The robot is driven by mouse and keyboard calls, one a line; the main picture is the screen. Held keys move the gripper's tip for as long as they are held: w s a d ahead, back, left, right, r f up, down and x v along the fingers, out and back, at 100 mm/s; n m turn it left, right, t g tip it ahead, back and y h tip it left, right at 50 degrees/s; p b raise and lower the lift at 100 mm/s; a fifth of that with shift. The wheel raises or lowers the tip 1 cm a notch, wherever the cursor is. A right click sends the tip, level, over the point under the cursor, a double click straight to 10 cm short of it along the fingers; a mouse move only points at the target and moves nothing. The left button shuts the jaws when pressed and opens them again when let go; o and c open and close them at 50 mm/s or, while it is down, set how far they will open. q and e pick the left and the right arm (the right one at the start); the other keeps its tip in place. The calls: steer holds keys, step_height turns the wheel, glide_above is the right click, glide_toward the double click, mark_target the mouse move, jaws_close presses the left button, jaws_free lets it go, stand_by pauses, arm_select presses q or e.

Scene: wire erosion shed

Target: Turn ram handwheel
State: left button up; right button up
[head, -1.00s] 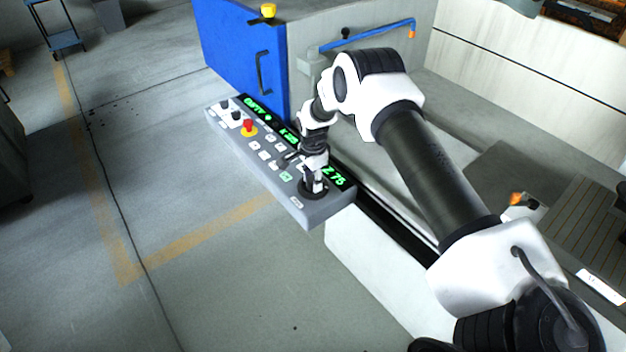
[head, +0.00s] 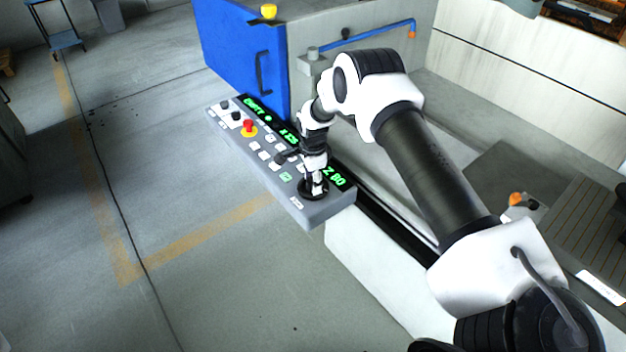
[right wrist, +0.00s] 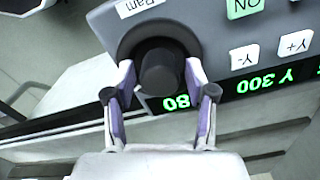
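The ram handwheel (right wrist: 160,68) is a round black knob on a dark disc at the near end of the grey control panel (head: 318,213). A "Ram" label (right wrist: 138,7) sits beside it in the right wrist view. My right gripper (right wrist: 161,76) points down at the panel, with one finger on each side of the knob, closed on it. In the head view the right gripper (head: 314,187) stands over the handwheel (head: 305,195) and hides part of it. The green Z readout (head: 335,178) shows 80. My left gripper is not in view.
A blue door (head: 238,60) stands behind the panel. The machine bed lies to the right. The floor at left is open.

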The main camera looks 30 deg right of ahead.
step_height(320, 180, up, 12)
stand_by(0.6)
